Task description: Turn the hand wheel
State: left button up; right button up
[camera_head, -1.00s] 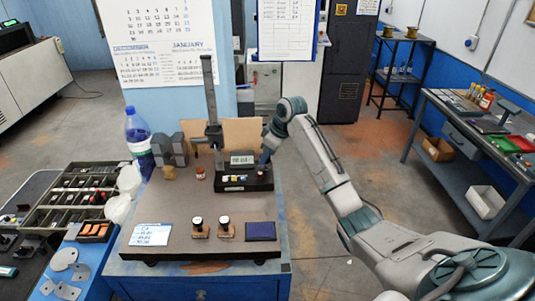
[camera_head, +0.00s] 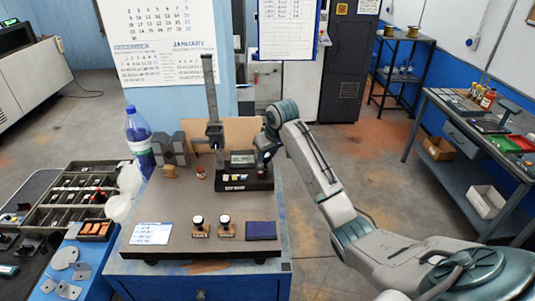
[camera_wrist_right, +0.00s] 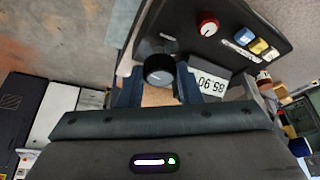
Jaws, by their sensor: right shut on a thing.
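The bench device has a black base (camera_head: 235,186), a tall grey column (camera_head: 208,85) and a small display (camera_head: 242,158). In the right wrist view a dark round knob (camera_wrist_right: 159,69), which looks like the hand wheel, sits between the fingers of my right gripper (camera_wrist_right: 156,88). The gripper is shut on it. In the head view my right gripper (camera_head: 265,149) is at the right side of the device and largely hides the wheel. My left gripper is not in view.
A blue-capped bottle (camera_head: 138,138) and a parts tray (camera_head: 72,201) are to the left.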

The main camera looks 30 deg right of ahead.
jog(key=m+h, duration=0.1)
jog(key=m, duration=0.3)
jog(key=shift+w+a+r+m+h, duration=0.1)
jog(key=shift+a+m+h, duration=0.1)
jog(key=shift+m+h, duration=0.15)
jog(key=shift+m+g+h, duration=0.4)
jog(key=shift+m+h, duration=0.15)
jog(key=shift+m, duration=1)
jog(key=shift+m, duration=0.3)
jog(key=o, duration=1)
